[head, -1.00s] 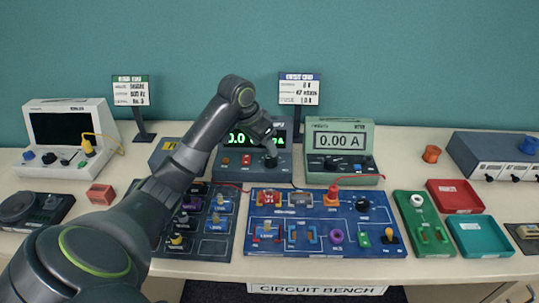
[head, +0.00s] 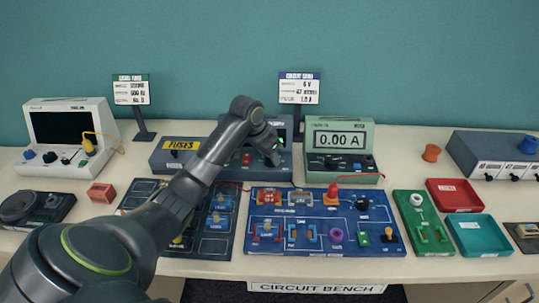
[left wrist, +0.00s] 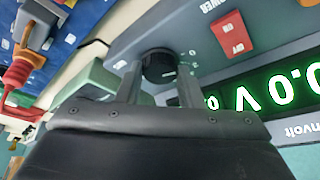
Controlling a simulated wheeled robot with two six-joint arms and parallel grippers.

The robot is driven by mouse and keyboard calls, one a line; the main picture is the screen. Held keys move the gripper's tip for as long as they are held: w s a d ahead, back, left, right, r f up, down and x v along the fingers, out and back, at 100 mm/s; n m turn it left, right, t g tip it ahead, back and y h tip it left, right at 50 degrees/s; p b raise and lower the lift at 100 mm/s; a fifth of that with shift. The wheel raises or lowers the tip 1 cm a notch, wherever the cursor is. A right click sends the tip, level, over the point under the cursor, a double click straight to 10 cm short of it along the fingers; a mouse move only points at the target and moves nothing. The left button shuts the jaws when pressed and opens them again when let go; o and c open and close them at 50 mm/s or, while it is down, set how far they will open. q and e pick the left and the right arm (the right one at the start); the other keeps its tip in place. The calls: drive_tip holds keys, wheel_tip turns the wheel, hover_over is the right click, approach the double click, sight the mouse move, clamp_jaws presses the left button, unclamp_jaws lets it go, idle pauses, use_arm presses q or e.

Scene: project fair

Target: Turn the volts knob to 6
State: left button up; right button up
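The power supply (head: 285,170) stands at the back middle of the bench, partly hidden by my left arm. In the left wrist view its green display (left wrist: 265,92) reads 0.0 V, upside down. Its black volts knob (left wrist: 158,67) shows beside the display, with small scale marks around it; its pointer setting is too small to read. My left gripper (head: 272,158) is at the front of the supply. In the left wrist view its two fingers (left wrist: 160,88) stand apart on either side of the knob, with small gaps seen; contact cannot be told. My right gripper is not in view.
A red power switch (left wrist: 230,32) sits near the knob. A meter (head: 340,150) reading 0.00 A stands right of the supply, a fuses box (head: 170,160) left. The blue circuit board (head: 285,222) with a red lead lies in front.

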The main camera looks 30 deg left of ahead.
use_arm(q)
drive_tip(key=shift+c, duration=1.1)
